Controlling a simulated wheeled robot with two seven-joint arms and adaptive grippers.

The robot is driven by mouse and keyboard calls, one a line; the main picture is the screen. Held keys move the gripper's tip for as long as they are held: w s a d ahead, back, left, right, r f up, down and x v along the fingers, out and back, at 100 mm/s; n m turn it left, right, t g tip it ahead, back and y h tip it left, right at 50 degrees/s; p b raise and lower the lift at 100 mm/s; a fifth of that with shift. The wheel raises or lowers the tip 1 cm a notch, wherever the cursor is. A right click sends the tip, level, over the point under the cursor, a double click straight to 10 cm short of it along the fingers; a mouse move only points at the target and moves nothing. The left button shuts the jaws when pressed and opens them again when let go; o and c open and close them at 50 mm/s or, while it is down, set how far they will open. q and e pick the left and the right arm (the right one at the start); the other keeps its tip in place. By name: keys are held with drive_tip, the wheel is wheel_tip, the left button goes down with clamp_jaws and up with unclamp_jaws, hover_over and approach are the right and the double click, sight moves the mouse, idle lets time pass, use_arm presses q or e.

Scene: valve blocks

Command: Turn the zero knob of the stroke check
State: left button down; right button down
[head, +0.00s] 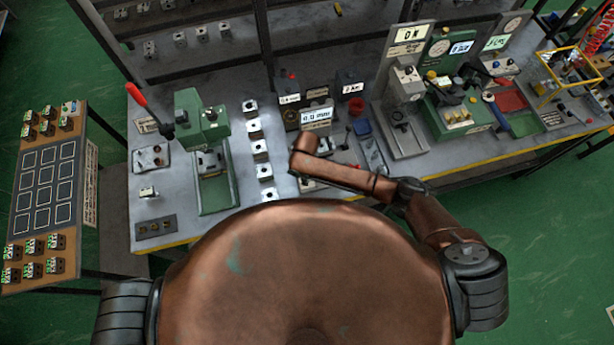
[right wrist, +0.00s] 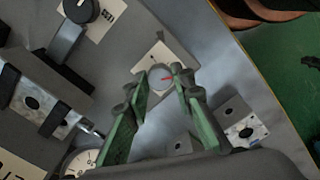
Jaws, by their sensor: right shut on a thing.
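A black knob (right wrist: 80,10) with a small label (right wrist: 112,12) stands apart at the top left; I cannot read the label surely. My left gripper is not in view.
In the right wrist view a valve block (right wrist: 240,124) stands close to the right finger, and a white dial (right wrist: 82,162) lies at the lower left. In the head view several valve blocks (head: 260,148) stand in a row left of my arm; a green press (head: 190,115) stands beyond them.

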drive_tip(key=c, duration=1.7)
unclamp_jaws()
drive_tip(key=shift+o, duration=0.2)
wheel_tip(320, 180, up, 12)
